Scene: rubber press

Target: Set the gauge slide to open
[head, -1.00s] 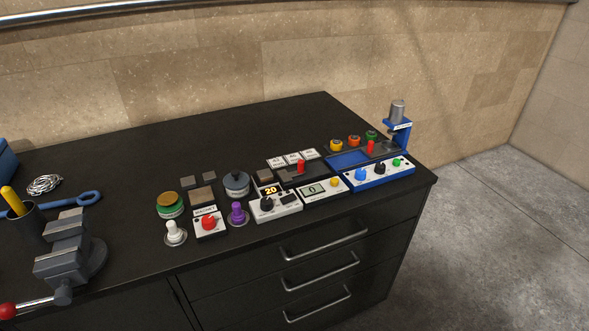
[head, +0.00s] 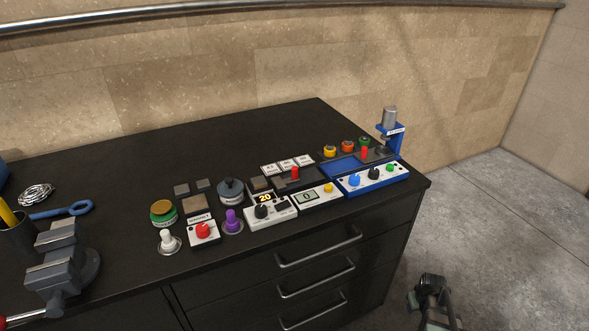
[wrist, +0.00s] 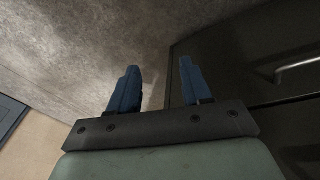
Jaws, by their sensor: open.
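A dark slide unit with an upright red handle (head: 295,172) stands on the bench behind a white gauge box (head: 318,197) with a small display that seems to read 0. I take this to be the gauge slide; its marking is too small to read. A second red handle (head: 364,153) stands on the blue press unit (head: 372,180) to its right. My gripper shows in the wrist view with two blue fingers apart and nothing between them (wrist: 159,72).
A white box reading 20 (head: 270,210), a purple knob (head: 232,221), a red-knob box (head: 204,232) and white labelled tiles (head: 287,165) crowd around the slide. A vise (head: 62,265) stands at the left. The back of the bench is clear. Drawer handles (head: 318,246) stick out in front.

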